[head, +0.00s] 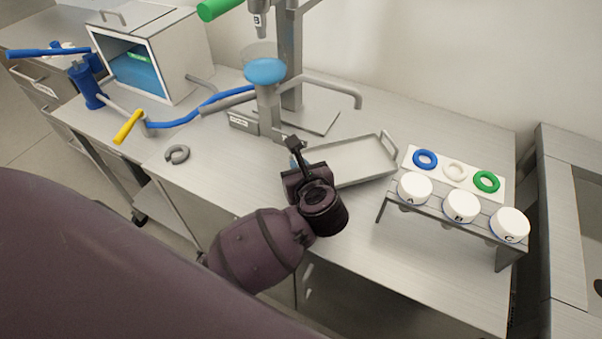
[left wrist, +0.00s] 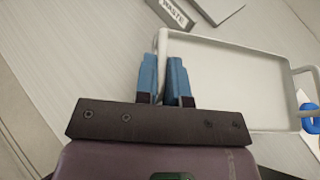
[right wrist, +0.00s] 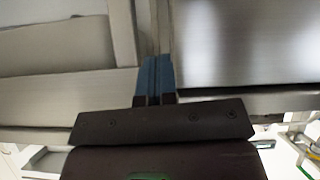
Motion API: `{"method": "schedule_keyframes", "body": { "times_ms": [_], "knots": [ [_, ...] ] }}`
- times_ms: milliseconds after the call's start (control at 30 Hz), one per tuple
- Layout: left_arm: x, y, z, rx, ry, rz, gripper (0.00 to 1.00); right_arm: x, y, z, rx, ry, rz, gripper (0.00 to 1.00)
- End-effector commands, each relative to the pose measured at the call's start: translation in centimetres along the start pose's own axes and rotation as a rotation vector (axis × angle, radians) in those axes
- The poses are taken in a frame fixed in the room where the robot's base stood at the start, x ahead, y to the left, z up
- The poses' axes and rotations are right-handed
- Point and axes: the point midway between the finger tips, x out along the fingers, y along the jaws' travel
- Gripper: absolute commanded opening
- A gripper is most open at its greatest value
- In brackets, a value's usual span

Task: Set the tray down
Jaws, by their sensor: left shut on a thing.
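The shallow grey metal tray (head: 358,160) has a raised handle at each end. It lies level over the steel worktop (head: 235,165), right of the filling machine's base. I cannot tell whether it touches the worktop. My left gripper (head: 298,160) is at the tray's left end. In the left wrist view the blue fingers (left wrist: 164,78) are shut on the near handle of the empty tray (left wrist: 235,80). My right gripper (right wrist: 158,78) shows only in the right wrist view, its blue fingers together with nothing visible between them, near steel furniture.
The filling machine (head: 290,60) stands behind the tray. Right of it are a white card (head: 438,171) with blue, white and green rings and a rack (head: 437,208) with white lids A, B, C. A box (head: 165,60) and blue-handled tool (head: 88,88) stand left. Worktop left of my gripper is mostly clear.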

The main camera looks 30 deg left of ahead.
Motion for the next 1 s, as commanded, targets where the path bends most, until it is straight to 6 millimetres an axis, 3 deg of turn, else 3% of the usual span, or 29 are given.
{"method": "schedule_keyframes", "body": {
  "times_ms": [200,600,633,800,1000],
  "knots": [
    [0.9,0.0,-2.0,0.0,-0.002,-0.001,0.0,0.5,-0.1,-0.5,-0.002,0.011,-0.003,0.0],
    [1.0,0.1,-2.5,-0.002,0.001,0.0,0.0,0.5,-0.1,0.0,-0.002,0.005,-0.002,0.0],
    [1.0,0.1,-2.6,0.0,0.002,0.001,0.12,0.5,-0.1,0.0,-0.002,0.005,-0.002,0.0],
    [1.0,0.1,-2.4,0.0,0.0,0.0,0.36,0.4,0.0,-0.2,-0.004,0.007,-0.002,0.0],
    [1.0,0.1,-2.4,0.0,0.0,0.0,0.36,0.4,0.1,-0.2,-0.006,0.008,-0.002,0.0]
  ]
}}
